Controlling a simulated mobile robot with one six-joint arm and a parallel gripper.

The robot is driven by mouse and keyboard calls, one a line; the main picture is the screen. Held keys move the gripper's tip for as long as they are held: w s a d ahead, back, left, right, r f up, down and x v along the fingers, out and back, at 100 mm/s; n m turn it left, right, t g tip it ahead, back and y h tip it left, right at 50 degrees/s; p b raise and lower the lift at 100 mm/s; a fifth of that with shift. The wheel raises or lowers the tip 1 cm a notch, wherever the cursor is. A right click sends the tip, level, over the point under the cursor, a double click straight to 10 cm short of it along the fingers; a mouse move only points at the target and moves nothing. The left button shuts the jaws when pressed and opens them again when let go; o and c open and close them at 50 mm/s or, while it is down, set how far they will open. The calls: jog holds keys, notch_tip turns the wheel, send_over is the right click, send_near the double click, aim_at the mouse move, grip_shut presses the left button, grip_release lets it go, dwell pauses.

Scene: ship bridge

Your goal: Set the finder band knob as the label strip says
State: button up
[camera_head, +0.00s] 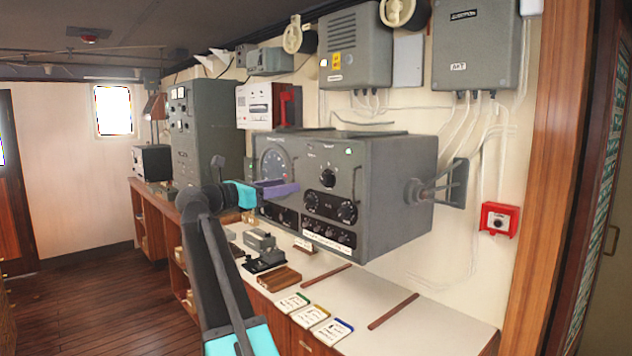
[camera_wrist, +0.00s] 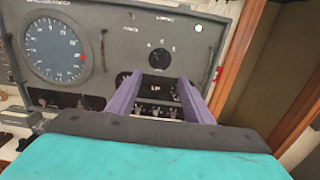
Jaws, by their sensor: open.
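The finder (camera_head: 390,190) is a grey wall-mounted cabinet with a round dial (camera_head: 274,166) and several black knobs. A black upper knob (camera_head: 327,178) sits alone below a small light; in the wrist view this knob (camera_wrist: 158,58) has small marks around it, too small to read surely. I cannot tell which knob is the band knob. A white label strip (camera_head: 326,243) runs along the panel's lower edge; its text is unreadable. My gripper (camera_head: 280,189) is open and empty in front of the panel; its purple fingers (camera_wrist: 163,82) point at the panel below the upper knob and partly hide lower knobs.
Below the finder is a white counter (camera_head: 420,318) with a telegraph key (camera_head: 263,250), a wooden block (camera_head: 279,279) and several cards (camera_head: 312,317). A red call box (camera_head: 499,219) is on the wall at right. A bracket (camera_head: 452,185) holds the finder's side.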

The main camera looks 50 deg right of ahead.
aim_at(323, 178)
jog(key=d+p, duration=0.1)
jog(key=d, duration=0.3)
jog(key=d+p, duration=0.1)
jog(key=d, duration=0.4)
jog(key=s+d+p, duration=0.1)
jog(key=d+p, duration=0.1)
jog(key=d, duration=0.2)
jog(key=shift+d, duration=0.25)
jog(key=c, duration=1)
jog(key=shift+a+f, duration=0.1)
jog(key=shift+a, duration=0.05)
